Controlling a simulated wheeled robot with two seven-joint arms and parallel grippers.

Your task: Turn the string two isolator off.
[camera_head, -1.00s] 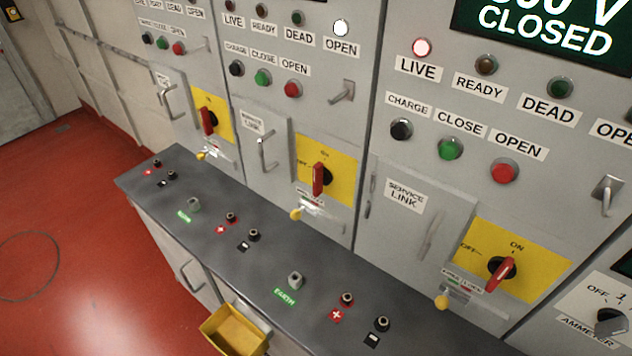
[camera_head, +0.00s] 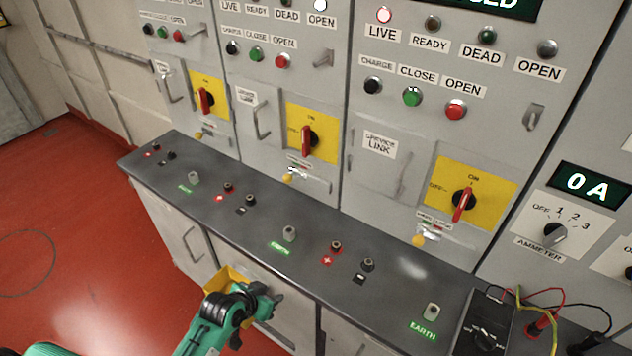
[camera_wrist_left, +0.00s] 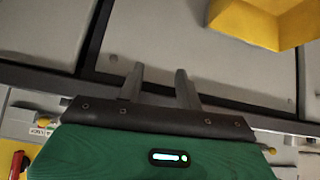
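Three isolators with red handles on yellow plates show in the head view: a left one (camera_head: 205,100), a middle one (camera_head: 307,141) and a right one (camera_head: 463,204). The middle and right plates carry ON and OFF marks. The left and middle handles stand about upright, in line with ON; the right one leans slightly. No string numbers are readable. My left gripper (camera_head: 272,298) is low in front of the bench, below and well apart from the isolators. In the left wrist view its two fingers (camera_wrist_left: 160,88) are apart with nothing between them. My right gripper is out of view.
A grey bench top (camera_head: 230,235) with sockets runs below the panels. A yellow bin (camera_head: 226,280) is on the bench front, close behind my left gripper. A meter with leads (camera_head: 485,325) lies at the right. Red floor (camera_head: 70,220) at left is free.

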